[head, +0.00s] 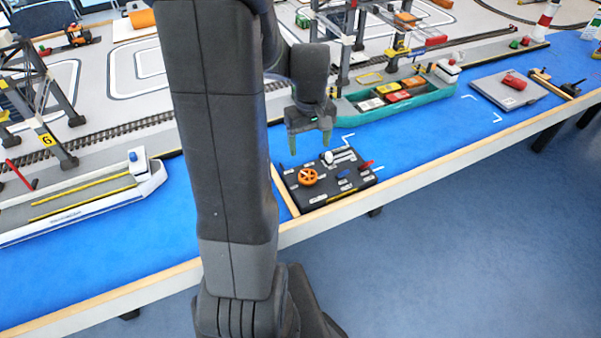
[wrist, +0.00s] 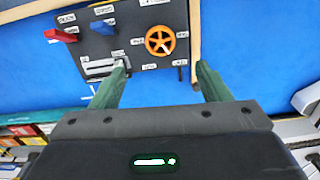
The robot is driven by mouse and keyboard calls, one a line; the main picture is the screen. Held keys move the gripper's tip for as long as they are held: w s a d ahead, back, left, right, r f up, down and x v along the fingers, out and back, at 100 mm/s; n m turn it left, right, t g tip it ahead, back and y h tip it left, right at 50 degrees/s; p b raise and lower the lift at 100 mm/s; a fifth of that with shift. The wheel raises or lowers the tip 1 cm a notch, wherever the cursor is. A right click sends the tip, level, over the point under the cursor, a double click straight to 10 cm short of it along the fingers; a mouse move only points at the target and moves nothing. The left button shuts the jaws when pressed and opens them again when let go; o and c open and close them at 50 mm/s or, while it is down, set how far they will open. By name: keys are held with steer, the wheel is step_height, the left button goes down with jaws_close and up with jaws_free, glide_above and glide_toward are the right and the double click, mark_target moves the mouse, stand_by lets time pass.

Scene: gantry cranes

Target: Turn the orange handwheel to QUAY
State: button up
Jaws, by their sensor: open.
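The orange handwheel (head: 308,177) sits at the left of a dark control panel (head: 330,198) on the blue table near its front edge. In the wrist view the handwheel (wrist: 160,41) lies beyond my fingertips, between them sideways and nearer the right one. Small white labels surround it, too small to read surely, so I cannot tell which is QUAY. A pale mark shows on the wheel's lower right in that view. My gripper (head: 310,145) is above the back edge of the panel, fingers pointing down, open and empty. It also shows in the wrist view (wrist: 160,75), apart from the wheel.
The panel also carries a red lever (head: 366,165), a blue control (head: 343,174) and a white-knobbed lever (head: 328,157). A teal ship (head: 395,100) stands behind, a white ship (head: 85,205) to the left. A wooden strip (head: 284,190) borders the panel's left side.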

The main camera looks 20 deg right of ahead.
mark_target(309, 176)
step_height(309, 176, down, 12)
steer(key=shift+r, duration=0.1)
stand_by(0.5)
steer(key=c, duration=1)
